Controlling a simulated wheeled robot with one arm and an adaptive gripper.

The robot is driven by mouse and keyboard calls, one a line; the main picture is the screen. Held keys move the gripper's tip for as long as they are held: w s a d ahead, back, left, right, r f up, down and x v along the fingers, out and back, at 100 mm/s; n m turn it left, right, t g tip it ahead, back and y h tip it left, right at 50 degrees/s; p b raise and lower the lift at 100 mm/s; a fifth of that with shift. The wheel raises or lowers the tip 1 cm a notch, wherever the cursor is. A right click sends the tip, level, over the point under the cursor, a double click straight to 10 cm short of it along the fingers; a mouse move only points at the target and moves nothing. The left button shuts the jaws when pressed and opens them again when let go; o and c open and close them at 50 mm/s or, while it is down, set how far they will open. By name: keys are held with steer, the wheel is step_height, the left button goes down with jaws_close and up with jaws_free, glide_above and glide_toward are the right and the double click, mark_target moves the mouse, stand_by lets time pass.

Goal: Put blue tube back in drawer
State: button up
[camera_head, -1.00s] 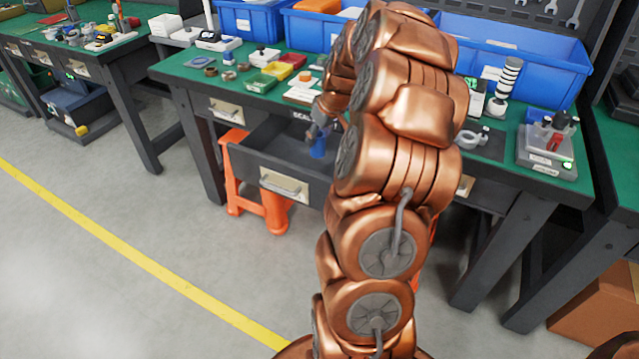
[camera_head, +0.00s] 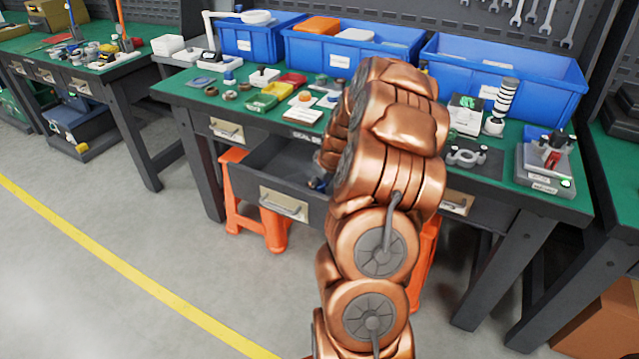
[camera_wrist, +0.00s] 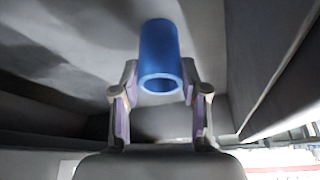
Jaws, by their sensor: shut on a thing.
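The blue tube (camera_wrist: 158,58) stands out in the wrist view, with its open end facing the camera. My gripper (camera_wrist: 159,95) is shut on it, with one finger on each side. Grey drawer walls surround them, so the tube is down inside the open drawer (camera_head: 248,188). In the head view only a small bit of blue shows low in the drawer, beside my arm. My arm hides most of the gripper there. I cannot tell whether the tube touches the drawer floor.
The green-topped bench (camera_head: 190,88) above the drawer holds small trays, parts and several blue bins (camera_head: 350,52). An orange stool (camera_head: 268,232) stands under the drawer. The grey floor at the left is open.

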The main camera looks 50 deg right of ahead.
steer(key=shift+f, duration=0.15)
steer(key=o, duration=1.1)
steer(key=shift+o, duration=0.2)
